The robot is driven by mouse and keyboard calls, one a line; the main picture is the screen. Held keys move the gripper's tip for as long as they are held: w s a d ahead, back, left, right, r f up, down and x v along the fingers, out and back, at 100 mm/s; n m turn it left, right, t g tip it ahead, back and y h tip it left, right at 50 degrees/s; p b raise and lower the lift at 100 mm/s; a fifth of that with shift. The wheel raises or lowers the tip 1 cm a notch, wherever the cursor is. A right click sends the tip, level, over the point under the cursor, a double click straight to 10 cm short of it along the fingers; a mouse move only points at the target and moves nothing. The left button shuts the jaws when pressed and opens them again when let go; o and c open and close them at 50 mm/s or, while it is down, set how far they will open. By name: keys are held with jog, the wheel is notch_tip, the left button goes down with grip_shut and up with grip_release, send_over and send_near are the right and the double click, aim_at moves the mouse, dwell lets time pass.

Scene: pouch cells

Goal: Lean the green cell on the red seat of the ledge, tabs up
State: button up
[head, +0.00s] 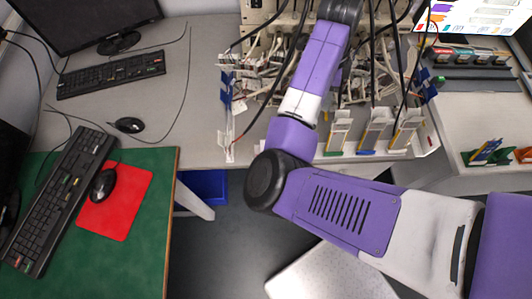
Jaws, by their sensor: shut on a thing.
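My gripper is not in view; my purple and white arm runs up and leaves the picture at the top edge. On the pale counter at the right, a small green seat (471,158) has a blue and yellow piece (487,150) leaning at it. An orange-red piece (524,155) beside it is cut by the right edge; it may be the red seat, but I cannot tell. I cannot make out the green cell in this view.
A bench rig with cables and several white holders (375,128) stands behind my arm. A dark rack (470,58) with coloured labels is at upper right. At left are keyboards (112,74), a green mat (140,225) and a red mouse pad (122,205).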

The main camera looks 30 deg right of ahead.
jog(key=w+a+r+n+t, duration=0.1)
jog(key=w+a+r+n, duration=0.15)
jog(key=a+n, duration=0.5)
jog(key=w+a+r+n+t, duration=0.1)
jog(key=w+a+n, duration=0.2)
jog(key=a+n, duration=0.4)
jog(key=w+a+r+n, duration=0.25)
jog(key=a+n, duration=0.35)
jog(key=n, duration=0.3)
jog(key=s+d+f+n+g, duration=0.1)
jog(key=s+f+n, duration=0.1)
jog(key=n, duration=1.4)
jog(key=s+d+f+n+g+y, duration=0.1)
jog(key=s+f+n, duration=0.1)
jog(key=n, duration=1.5)
jog(key=shift+d+f+y, duration=0.3)
jog(key=shift+f, duration=0.55)
